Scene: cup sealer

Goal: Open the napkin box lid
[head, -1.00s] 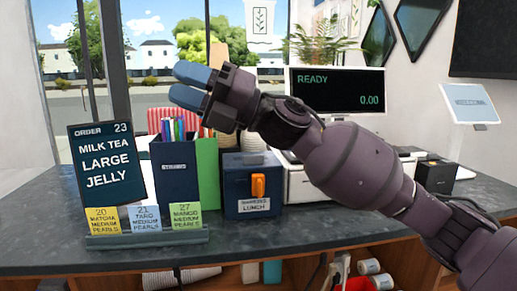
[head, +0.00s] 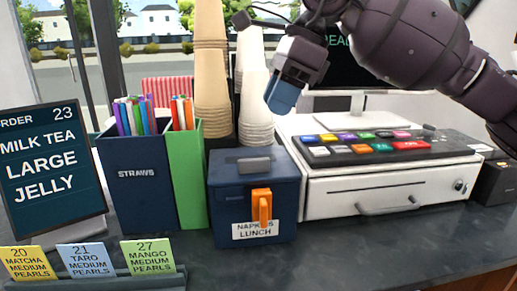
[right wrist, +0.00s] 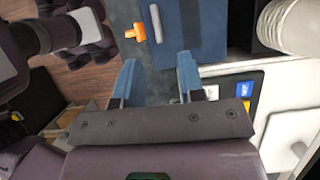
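The napkin box (head: 222,215) is dark blue and stands on the counter in the middle of the head view. Its lid (head: 225,162) is closed and carries a grey handle (head: 254,165). An orange latch (head: 262,205) is on its front, above a white label. My right gripper (head: 282,97) is above the box, at its back right, with blue fingers pointing down. In the right wrist view my right gripper (right wrist: 159,80) is open and empty, its fingers apart. The box's handle (right wrist: 156,22) and orange latch (right wrist: 136,32) show beyond the fingers.
A straw holder (head: 137,190) and a green holder (head: 186,180) stand left of the box. Stacked cups (head: 257,100) are behind it. A cash register (head: 385,190) is close on its right. The counter (head: 330,245) in front is clear.

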